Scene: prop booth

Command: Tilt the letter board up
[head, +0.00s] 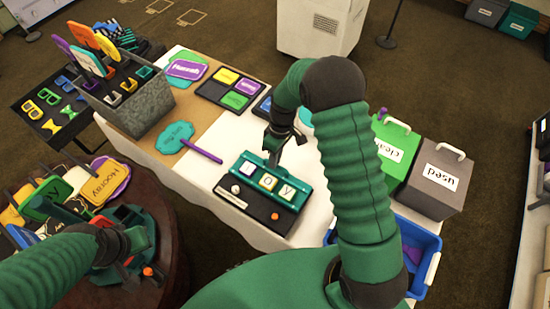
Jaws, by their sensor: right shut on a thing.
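The letter board (262,168) is a teal panel on a dark base (250,205) on the white table. My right gripper (276,156) reaches down from behind and is shut on the panel's top edge. My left gripper (135,268) hangs over the round dark table, away from the board; its fingers are too small and dark to read.
A white knob (235,189) and an orange knob (275,216) sit on the base's front. A teal paddle sign (176,137) lies left of the board. Green (392,150) and grey (436,181) bins stand right, with a blue tub (425,238) below. A grey sign-filled box (140,105) stands back left.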

